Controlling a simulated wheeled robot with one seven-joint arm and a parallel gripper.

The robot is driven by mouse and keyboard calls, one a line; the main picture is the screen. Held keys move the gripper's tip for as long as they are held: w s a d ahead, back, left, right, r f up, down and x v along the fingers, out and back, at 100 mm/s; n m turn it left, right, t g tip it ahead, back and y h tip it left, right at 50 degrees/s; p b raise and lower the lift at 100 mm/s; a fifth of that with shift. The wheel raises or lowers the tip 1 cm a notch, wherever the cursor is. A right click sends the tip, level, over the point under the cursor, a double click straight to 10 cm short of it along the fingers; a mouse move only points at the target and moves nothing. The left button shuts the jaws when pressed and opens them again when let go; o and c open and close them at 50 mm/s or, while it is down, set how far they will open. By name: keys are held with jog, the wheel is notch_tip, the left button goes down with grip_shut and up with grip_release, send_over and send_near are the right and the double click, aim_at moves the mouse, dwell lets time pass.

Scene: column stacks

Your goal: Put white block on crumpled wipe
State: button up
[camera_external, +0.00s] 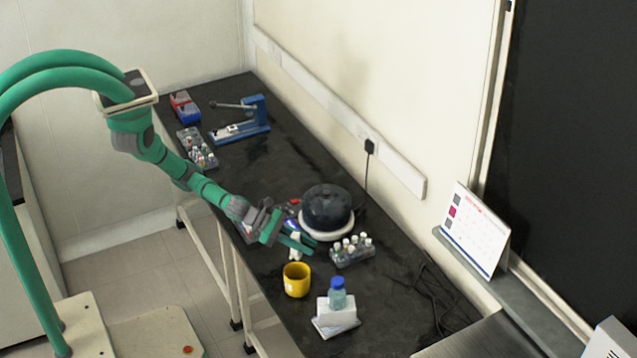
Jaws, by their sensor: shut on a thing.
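My gripper (301,244) is low over the bench, left of the black-domed device. It is shut on a small white thing (294,248) that shows between and below the fingers. The fingers hide part of it, and I cannot tell whether it is the white block or the crumpled wipe, or whether it touches the bench. A larger white block (336,311) stands near the front of the bench on a flat whitish piece (334,329), with a blue-capped bottle (337,293) on top. I cannot make out a crumpled wipe for certain.
A yellow mug (296,280) stands just in front of my gripper. The black-domed device (326,209) and a rack of small bottles (351,250) are close on the right. Dark cables (437,297) lie at the right. The middle-back of the black bench (255,175) is clear.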

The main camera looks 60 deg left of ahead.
jog(key=o, duration=1)
jog(key=shift+f, duration=0.1)
jog(key=shift+r, duration=0.2)
jog(key=v, duration=0.7)
jog(key=shift+s+a+r, duration=0.1)
jog(key=shift+s+a, duration=0.05)
jog(key=shift+a, duration=0.05)
